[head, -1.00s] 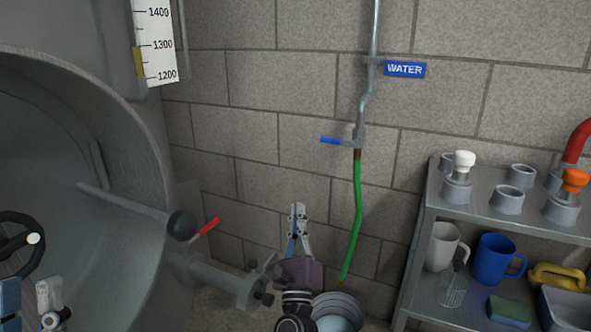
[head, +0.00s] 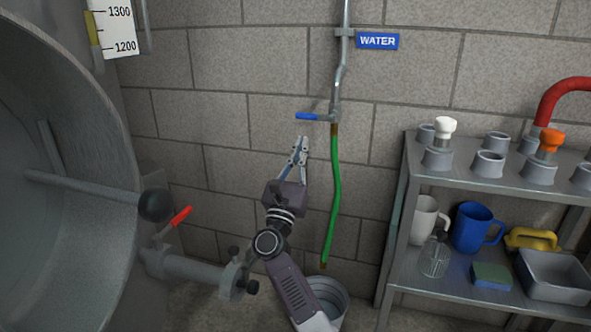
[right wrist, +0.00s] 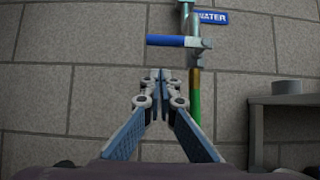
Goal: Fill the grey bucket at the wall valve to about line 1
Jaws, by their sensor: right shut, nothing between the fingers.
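The grey bucket (head: 342,298) stands on the floor by the wall, partly covered by my right arm. The lower end of the green hose (head: 334,190) hangs over its mouth. I cannot make out the bucket's lines or water level. The wall valve has a blue handle (head: 308,116) pointing left, crosswise to the pipe. It also shows in the right wrist view, where the blue handle (right wrist: 172,41) lies beyond the fingertips. My right gripper (head: 303,141) is shut and empty, just below the handle and apart from it. My left gripper is out of view.
A metal shelf (head: 398,240) with mugs, fittings and a basin stands at right. A large steel tank (head: 90,110) fills the left, with a red-handled outlet valve (head: 181,214) low down. A blue WATER sign (head: 378,41) is beside the pipe. The wall left of the valve is clear.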

